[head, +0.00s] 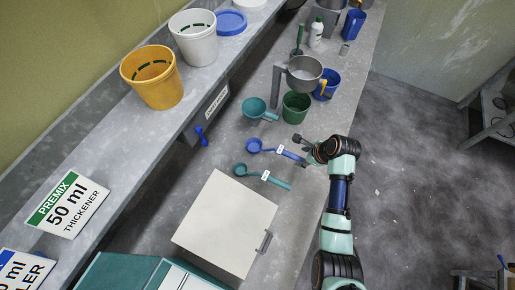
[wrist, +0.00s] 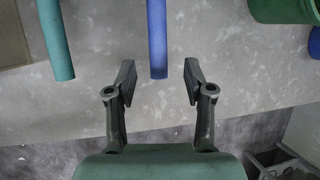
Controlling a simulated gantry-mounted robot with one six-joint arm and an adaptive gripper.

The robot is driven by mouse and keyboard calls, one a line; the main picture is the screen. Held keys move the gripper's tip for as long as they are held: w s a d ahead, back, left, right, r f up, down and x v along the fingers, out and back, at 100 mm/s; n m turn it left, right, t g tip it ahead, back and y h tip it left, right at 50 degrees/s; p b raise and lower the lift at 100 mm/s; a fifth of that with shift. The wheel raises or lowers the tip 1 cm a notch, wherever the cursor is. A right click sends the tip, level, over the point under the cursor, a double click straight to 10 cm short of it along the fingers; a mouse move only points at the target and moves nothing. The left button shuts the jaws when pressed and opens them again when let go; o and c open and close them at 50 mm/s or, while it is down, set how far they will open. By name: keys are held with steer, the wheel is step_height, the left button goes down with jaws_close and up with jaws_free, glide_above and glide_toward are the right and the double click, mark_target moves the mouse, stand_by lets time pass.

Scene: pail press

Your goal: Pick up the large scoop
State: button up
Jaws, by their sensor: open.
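Several scoops lie on the grey bench, and I cannot read their labels to tell their sizes. A blue scoop (head: 254,146) has a white-labelled handle reaching toward my gripper (head: 305,149). A teal scoop (head: 240,170), also labelled, lies nearer the white board. A wider teal scoop (head: 255,107) lies beyond the blue one. In the wrist view my gripper (wrist: 160,78) is open, with the end of the blue handle (wrist: 157,40) between its fingertips and gaps on both sides. The teal handle (wrist: 58,40) is left of the fingers. The bowls are outside the wrist view.
A green pail (head: 296,106) stands just beyond the blue scoop, also seen at the wrist view's top right (wrist: 283,10). A white board (head: 226,222) lies at the near side. A raised shelf (head: 120,125) borders the left.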

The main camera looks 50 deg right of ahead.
mark_target(298, 158)
steer(key=b+x, duration=0.1)
steer(key=x, duration=0.5)
steer(key=shift+a, duration=0.1)
jaws_close()
steer(key=shift+r, duration=0.1)
